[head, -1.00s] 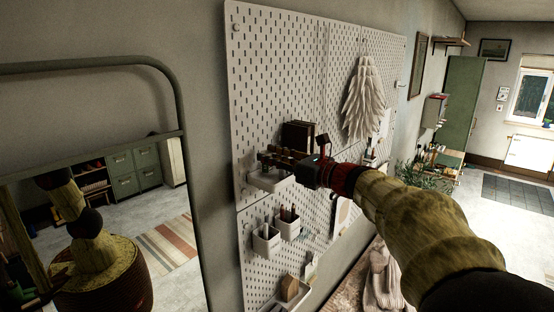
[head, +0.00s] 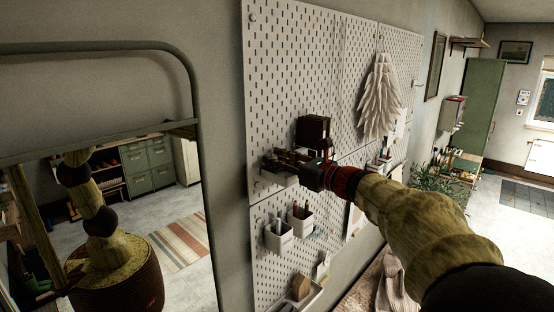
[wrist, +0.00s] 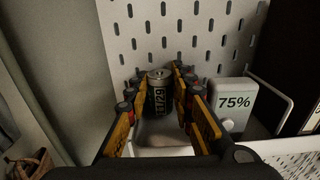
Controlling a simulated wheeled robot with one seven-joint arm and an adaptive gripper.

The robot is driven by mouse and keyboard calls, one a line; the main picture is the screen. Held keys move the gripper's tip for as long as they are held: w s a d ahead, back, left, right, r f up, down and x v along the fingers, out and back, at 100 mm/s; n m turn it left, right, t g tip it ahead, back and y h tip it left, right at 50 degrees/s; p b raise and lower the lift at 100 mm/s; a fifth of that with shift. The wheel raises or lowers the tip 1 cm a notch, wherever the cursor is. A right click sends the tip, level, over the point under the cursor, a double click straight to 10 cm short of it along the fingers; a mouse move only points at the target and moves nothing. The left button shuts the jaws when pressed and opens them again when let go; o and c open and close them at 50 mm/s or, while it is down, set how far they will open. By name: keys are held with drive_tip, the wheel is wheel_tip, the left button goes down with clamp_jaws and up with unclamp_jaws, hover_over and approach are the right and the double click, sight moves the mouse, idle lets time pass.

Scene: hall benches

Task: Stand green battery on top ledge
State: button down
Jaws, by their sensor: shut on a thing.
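The battery (wrist: 159,94) stands upright between my fingers in the wrist view, with a dark greenish label, pale lettering and a metal top. My gripper (wrist: 158,82) is shut on it from both sides. The white top ledge (wrist: 165,136) of the pegboard shows below the battery; I cannot tell whether the battery's base touches it. In the head view my gripper (head: 290,158) is at this ledge (head: 278,179), close to the board, and the battery is hard to make out behind the fingers.
A grey box marked 75% (wrist: 232,103) stands right of my fingers. A dark box (head: 313,131) sits beside the gripper. White pen cups (head: 279,237) hang below on the pegboard (head: 300,70). A feathery white hanging (head: 380,98) is to the right, a mirror (head: 120,190) to the left.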

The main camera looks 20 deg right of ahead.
drive_tip(key=shift+f, duration=0.2)
drive_tip(key=c, duration=1.5)
unclamp_jaws()
drive_tip(key=shift+o, duration=0.2)
drive_tip(key=v, duration=1.2)
